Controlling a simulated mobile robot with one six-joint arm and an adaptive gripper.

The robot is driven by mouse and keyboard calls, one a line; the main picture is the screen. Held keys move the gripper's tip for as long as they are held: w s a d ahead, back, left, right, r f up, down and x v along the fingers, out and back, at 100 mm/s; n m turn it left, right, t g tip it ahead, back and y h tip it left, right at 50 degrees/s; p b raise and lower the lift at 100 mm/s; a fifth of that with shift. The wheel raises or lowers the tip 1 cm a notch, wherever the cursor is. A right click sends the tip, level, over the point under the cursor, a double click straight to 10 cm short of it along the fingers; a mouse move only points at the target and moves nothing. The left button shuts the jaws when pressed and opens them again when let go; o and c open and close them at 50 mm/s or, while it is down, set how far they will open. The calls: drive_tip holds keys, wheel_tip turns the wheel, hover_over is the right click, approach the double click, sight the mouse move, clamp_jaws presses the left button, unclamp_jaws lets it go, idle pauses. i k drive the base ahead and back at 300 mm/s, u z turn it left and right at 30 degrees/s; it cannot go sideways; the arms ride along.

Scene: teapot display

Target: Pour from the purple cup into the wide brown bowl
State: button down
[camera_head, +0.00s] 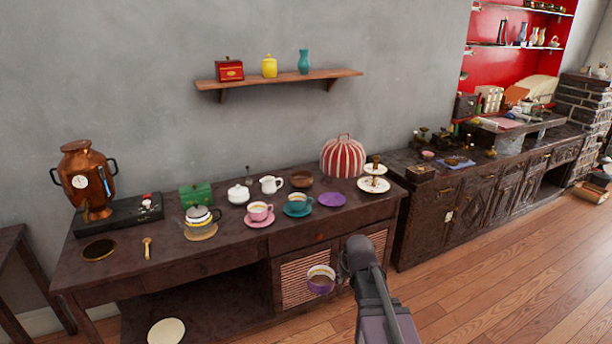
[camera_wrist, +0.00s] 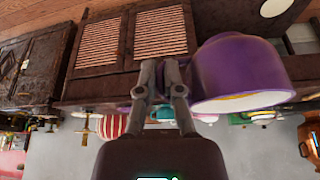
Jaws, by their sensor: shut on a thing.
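The purple cup (camera_head: 320,281) is held in front of the dark table, off its top, with brownish contents showing inside its rim. My gripper (camera_head: 345,271) is at the cup's right side. In the wrist view, which is upside down, the gripper fingers (camera_wrist: 161,72) are close together beside the large purple cup (camera_wrist: 235,65); the exact grip point, likely on the handle side, is not clear. The wide brown bowl (camera_head: 302,179) stands at the back of the table, apart from the cup; its contents cannot be made out.
A purple saucer (camera_head: 332,199) lies empty on the table. The teal cup (camera_head: 298,202), pink cup (camera_head: 259,211), white creamer (camera_head: 271,185), striped cozy (camera_head: 343,157) and tiered stand (camera_head: 374,184) surround the bowl. A wall shelf (camera_head: 280,80) hangs above.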

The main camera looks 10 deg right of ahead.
sight(301, 178)
drive_tip(key=i, duration=0.95)
drive_tip(key=u, duration=0.05)
